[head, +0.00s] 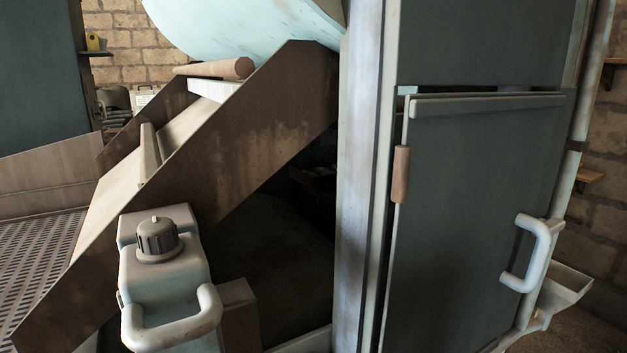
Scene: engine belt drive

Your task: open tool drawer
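No part that I can tell for certain as the tool drawer is in view. A dark green panel (470,225) fills the right side and looks shut, with a narrow gap along its top edge. A pale handle (531,254) is on its right side and a brown grip (400,174) on its upper left edge. Neither my left nor my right gripper is in view.
A pale upright post (359,180) divides the view. A perforated floor (35,265) lies at left.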

